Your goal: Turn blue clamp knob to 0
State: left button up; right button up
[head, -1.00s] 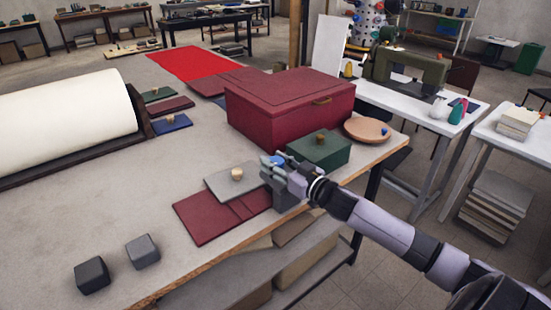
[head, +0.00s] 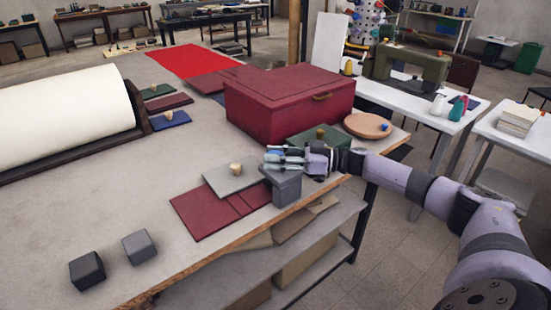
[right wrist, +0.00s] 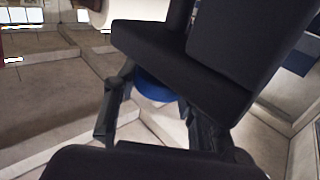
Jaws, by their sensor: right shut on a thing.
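A grey clamp (head: 286,188) sits at the front edge of the work table. My right gripper (head: 275,160) is at its top, reaching in from the right, nearly level. It is shut on the blue clamp knob, which shows as a blue disc (right wrist: 156,88) between the dark fingers in the right wrist view. In the head view the fingers mostly cover the knob, and I cannot read any scale or mark on it. My left gripper is in neither view.
Beside the clamp lie a grey cover with a wooden knob (head: 224,181) and dark red covers (head: 200,213). Behind stand a green box (head: 330,136) and a large red box (head: 290,106). Two dark blocks (head: 87,271) sit at front left.

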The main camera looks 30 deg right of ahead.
dwell(0.5)
jog(key=o, duration=1.2)
jog(key=shift+w, duration=0.1)
jog(key=shift+c, duration=0.2)
jog(key=shift+d, duration=0.1)
jog(key=v, duration=1.1)
jog(key=shift+s+d, duration=0.25)
jog(key=shift+d, duration=0.1)
